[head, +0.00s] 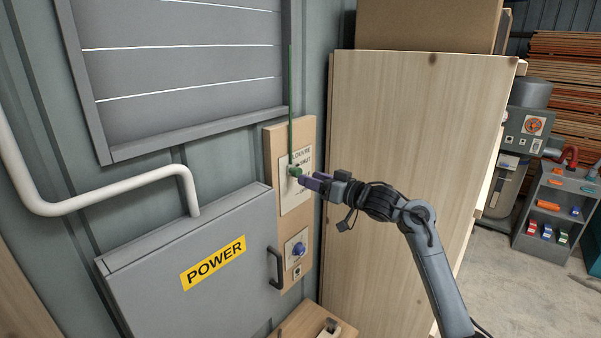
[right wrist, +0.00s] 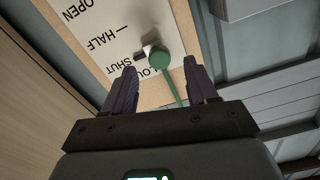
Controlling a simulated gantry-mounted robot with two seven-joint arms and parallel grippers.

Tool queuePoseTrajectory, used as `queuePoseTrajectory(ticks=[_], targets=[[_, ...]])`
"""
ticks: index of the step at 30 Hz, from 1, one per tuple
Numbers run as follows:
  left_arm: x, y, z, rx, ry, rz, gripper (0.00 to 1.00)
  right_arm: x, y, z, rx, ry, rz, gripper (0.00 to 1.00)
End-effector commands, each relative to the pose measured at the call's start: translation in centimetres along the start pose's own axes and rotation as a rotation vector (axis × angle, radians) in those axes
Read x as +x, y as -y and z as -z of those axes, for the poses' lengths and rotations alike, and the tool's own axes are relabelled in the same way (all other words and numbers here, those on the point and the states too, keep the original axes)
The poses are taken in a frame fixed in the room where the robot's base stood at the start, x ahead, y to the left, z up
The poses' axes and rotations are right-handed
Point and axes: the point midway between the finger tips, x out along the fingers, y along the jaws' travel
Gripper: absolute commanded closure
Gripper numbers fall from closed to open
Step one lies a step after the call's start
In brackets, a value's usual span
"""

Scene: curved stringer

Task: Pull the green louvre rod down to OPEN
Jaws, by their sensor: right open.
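The green louvre rod (head: 290,110) hangs upright in front of the louvre and ends in a round green knob (head: 295,171) at the label plate (head: 302,198). In the right wrist view the green knob (right wrist: 160,60) lies between or just beyond my fingertips, with the rod (right wrist: 177,94) running back between the fingers. The plate (right wrist: 92,35) there reads OPEN, HALF and SHUT upside down. A small pale bracket beside the knob is near HALF and SHUT. My right gripper (head: 311,181) is open around or just short of the knob, with gaps on both sides. My left gripper is out of view.
The slatted louvre (head: 180,60) is above left. A grey POWER box (head: 200,265) with a black handle (head: 276,268) stands below left. A blue knob (head: 298,249) is under the plate. A tall wooden panel (head: 410,150) stands close on the right.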

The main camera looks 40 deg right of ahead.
Motion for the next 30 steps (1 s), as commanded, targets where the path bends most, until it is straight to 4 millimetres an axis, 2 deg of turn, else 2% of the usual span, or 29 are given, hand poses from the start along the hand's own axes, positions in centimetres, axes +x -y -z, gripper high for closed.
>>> queuePoseTrajectory(ticks=[3,9,22,23,30], targets=[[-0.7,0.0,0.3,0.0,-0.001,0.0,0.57,1.9,0.1,0.2,0.004,0.0,0.001,0.42],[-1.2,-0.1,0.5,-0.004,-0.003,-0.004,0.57,3.9,0.0,0.1,0.003,-0.001,0.0,0.42],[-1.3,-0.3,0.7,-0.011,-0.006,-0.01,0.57,4.7,0.0,-0.1,0.0,0.0,-0.001,0.42],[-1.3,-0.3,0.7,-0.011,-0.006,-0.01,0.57,4.7,0.0,-0.1,0.0,0.0,-0.001,0.44],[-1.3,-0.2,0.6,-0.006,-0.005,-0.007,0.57,4.7,0.0,-0.1,0.0,0.0,-0.001,0.81]])
